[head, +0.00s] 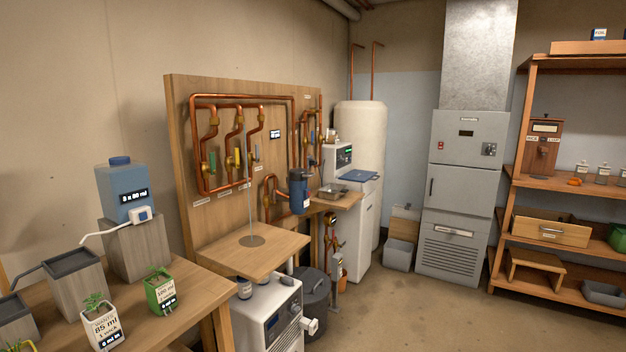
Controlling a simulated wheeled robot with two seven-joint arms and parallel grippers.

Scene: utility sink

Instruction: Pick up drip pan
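No label marks a drip pan. A small grey metal pan (332,191) sits on the small wooden shelf beside the blue filter housing, at the middle of the head view. A dark grey shallow tray (604,294) lies on the bottom board of the right shelving unit. I cannot tell for sure which of them is the drip pan. Neither of my grippers is in view.
A pipe board (180,120) stands at the left wall, with a wooden table (255,252) before it. A planter bench (190,290) fills the lower left. A grey furnace (465,190) stands at the back. The concrete floor (420,315) at centre right is clear.

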